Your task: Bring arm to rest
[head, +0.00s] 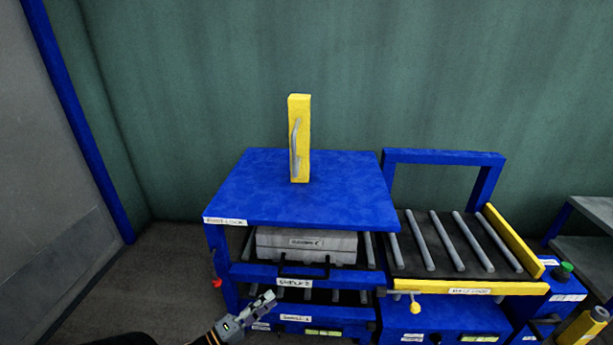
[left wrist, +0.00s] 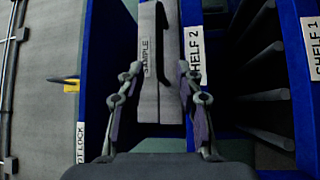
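My left gripper (head: 270,299) is in front of the blue shelf unit, near its lower shelves; its arm comes in from the bottom left. In the left wrist view its two fingers (left wrist: 160,100) stand apart with nothing gripped between them. A grey case (head: 306,245) with a label sits on the rollers of the shelf marked SHELF 2, under the blue top. In the wrist view the case (left wrist: 160,50) shows beyond the fingers, its label reading SAMPLE. My right gripper is not in view.
A yellow block with a grey handle (head: 300,140) stands on the blue top (head: 345,190). To the right is a roller bed (head: 450,245) with a yellow side rail and blue frame. A green button (head: 566,267) is at the far right. Floor (head: 150,280) is clear at the left.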

